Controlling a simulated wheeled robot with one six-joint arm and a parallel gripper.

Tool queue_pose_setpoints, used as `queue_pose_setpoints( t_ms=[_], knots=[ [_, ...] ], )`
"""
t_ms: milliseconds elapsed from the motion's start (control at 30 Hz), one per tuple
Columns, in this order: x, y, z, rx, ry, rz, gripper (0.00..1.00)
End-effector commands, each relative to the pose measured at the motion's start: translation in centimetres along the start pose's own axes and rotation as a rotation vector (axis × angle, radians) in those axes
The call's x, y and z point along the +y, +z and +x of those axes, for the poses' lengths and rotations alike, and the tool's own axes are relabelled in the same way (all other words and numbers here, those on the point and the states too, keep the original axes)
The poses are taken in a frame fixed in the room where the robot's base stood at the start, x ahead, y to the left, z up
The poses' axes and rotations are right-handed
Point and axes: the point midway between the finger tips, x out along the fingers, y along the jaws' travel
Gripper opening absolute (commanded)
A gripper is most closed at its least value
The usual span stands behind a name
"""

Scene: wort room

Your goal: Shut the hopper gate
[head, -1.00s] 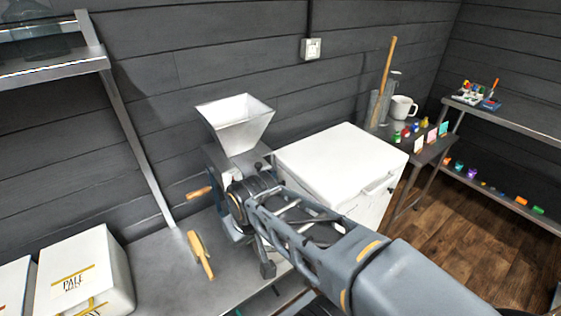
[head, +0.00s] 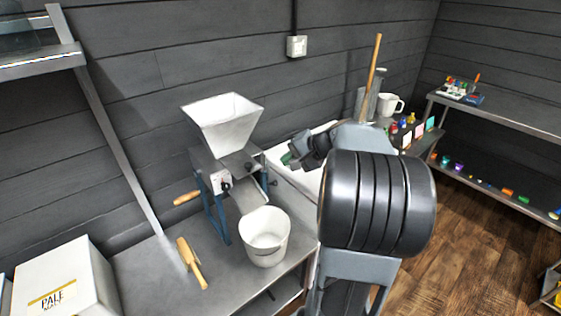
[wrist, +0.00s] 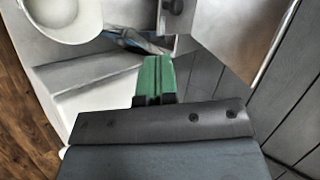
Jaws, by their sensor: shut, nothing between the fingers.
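The mill's white hopper (head: 224,122) stands on a blue-legged frame on the steel bench. Below the hopper, a grey plate (head: 240,160) with a small dark knob sticks out to the right; it may be the gate, and I cannot tell how far it is open. My gripper (head: 289,159) is to the right of the mill, apart from it, over the white chest. In the wrist view my green fingers (wrist: 153,80) are together and empty. The hopper's side (wrist: 238,28) and a dark knob (wrist: 174,18) show ahead of them.
A white bucket (head: 264,243) stands under the mill's chute, also in the wrist view (wrist: 68,18). A wooden-handled brush (head: 190,263) and a malt box (head: 65,283) are to the left. The white chest (head: 308,180) is close under my arm.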

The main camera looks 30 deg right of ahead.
Motion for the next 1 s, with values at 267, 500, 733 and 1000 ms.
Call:
queue_pose_setpoints(
  t_ms=[267,500,733,1000],
  knots=[
    [0.0,0.2,5.5,-0.007,0.004,0.000,0.00],
    [-0.8,0.2,9.0,-0.005,0.004,-0.003,0.00],
    [-1.6,0.2,10.8,-0.003,0.003,-0.001,0.00],
    [-1.8,0.1,11.3,-0.002,0.004,-0.002,0.00]
  ],
)
